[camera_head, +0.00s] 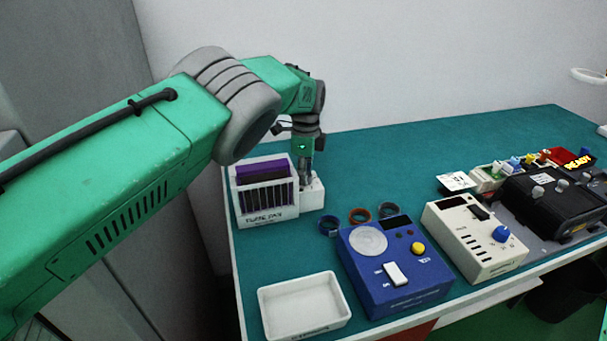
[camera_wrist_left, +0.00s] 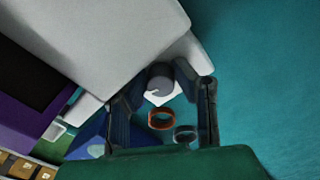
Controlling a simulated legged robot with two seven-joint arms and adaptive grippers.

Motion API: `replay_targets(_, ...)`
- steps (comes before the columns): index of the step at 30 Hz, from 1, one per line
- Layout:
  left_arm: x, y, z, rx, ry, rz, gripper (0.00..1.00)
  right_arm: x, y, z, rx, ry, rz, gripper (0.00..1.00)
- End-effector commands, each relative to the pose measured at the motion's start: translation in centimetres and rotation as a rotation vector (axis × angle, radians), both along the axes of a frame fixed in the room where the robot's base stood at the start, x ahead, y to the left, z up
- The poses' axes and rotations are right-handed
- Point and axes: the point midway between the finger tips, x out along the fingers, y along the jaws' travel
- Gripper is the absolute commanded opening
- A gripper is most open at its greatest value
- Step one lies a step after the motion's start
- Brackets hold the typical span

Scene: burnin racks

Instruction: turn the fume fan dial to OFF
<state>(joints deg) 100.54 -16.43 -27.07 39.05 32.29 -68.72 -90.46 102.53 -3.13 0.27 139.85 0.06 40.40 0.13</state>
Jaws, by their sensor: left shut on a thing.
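The fume fan (camera_head: 268,217) is a white box with a dark slotted front and a purple and black top, at the back left of the teal bench. Its dial (camera_wrist_left: 160,82) is a round grey knob with a pale mark, seen in the left wrist view beside the white housing. My left gripper (camera_head: 305,180) points down at the right side of the box. In the wrist view my left gripper (camera_wrist_left: 166,80) has its fingers on either side of the dial, shut on it. The dial is hidden in the head view, and I cannot read its setting. My right gripper is not in view.
A blue box (camera_head: 390,290) with a yellow button, a cream box (camera_head: 475,250) with a blue knob and a black device (camera_head: 550,205) stand to the right. A white tray (camera_head: 262,307) lies in front. Several coloured rings (camera_head: 358,215) lie behind the blue box. The back of the bench is clear.

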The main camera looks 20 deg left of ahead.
Motion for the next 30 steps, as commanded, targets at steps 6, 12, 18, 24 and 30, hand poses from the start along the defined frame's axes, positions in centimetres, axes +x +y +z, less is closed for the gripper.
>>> replay_targets(6,0.1,-0.8,0.0,-0.011,-0.006,-0.005,0.0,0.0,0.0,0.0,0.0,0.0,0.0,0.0)
replay_targets(12,0.0,-0.5,0.0,-0.007,-0.004,-0.004,0.44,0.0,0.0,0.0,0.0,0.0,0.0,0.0)
replay_targets(18,0.0,-0.2,0.3,-0.007,-0.005,-0.002,0.44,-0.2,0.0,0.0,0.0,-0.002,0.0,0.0)
replay_targets(24,0.3,-0.1,2.5,-0.008,-0.007,-0.002,0.44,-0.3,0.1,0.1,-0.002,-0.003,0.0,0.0)
replay_targets(30,0.6,-0.4,6.8,-0.007,-0.007,-0.003,0.44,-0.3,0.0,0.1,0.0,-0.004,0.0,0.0)
